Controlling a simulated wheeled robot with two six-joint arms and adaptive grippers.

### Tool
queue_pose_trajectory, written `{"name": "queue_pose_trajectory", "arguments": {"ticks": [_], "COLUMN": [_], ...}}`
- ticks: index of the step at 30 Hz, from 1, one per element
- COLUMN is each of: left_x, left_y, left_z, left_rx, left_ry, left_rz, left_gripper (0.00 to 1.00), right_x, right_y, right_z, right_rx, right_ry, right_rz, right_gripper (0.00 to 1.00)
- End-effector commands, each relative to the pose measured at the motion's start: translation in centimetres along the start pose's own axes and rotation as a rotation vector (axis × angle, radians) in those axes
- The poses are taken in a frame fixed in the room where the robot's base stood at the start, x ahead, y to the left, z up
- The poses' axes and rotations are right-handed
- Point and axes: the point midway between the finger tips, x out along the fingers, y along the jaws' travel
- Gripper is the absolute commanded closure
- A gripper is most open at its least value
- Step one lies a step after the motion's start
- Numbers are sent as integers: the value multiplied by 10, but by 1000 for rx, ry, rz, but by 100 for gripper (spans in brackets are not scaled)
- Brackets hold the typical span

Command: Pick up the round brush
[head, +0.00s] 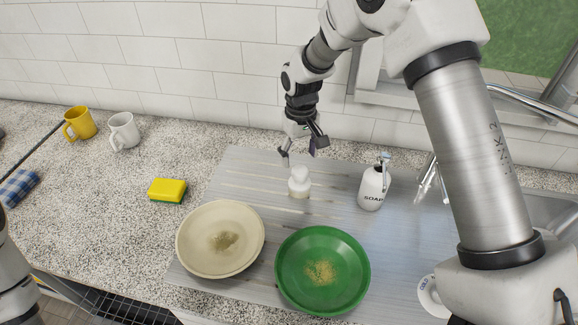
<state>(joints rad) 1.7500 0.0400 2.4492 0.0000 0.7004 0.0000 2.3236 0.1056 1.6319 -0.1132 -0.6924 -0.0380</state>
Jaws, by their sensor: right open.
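The round brush (299,183) is a small white object with a rounded knob on top. It stands upright on the grey ribbed drainboard (335,218), behind the two plates. My right gripper (302,153) is just above the brush and pointing down, its fingers spread open and empty. It looks apart from the brush, though the exact gap is hard to judge. My left gripper is out of view.
A beige dish (196,240) and a green dish (344,296), both with crumbs, lie in front. A soap bottle (371,190) stands to the right, near the faucet (428,175) and sink. A yellow sponge (168,189), yellow mug (80,123) and white mug (123,131) are left.

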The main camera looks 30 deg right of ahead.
Motion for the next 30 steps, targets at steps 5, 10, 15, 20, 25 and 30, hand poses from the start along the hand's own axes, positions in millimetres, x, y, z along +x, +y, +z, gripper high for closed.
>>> {"name": "queue_pose_trajectory", "arguments": {"ticks": [5, 10, 15, 20, 25, 30], "left_x": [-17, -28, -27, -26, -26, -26], "left_y": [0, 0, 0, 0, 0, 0], "left_z": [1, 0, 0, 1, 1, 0], "left_rx": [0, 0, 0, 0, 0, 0], "left_ry": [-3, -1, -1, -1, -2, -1], "left_rz": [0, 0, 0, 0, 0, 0], "left_gripper": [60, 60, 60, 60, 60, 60], "right_x": [21, 52, 60, 59, 59, 60], "right_y": [-1, -2, -2, -2, -2, -2], "right_z": [-4, -6, -7, -7, -7, -7], "right_rx": [0, 0, 0, 0, 0, 0], "right_ry": [-4, -3, 2, 1, 0, 1], "right_rz": [0, 0, 0, 0, 0, 0], "right_gripper": [29, 29, 29, 54, 95, 95]}}
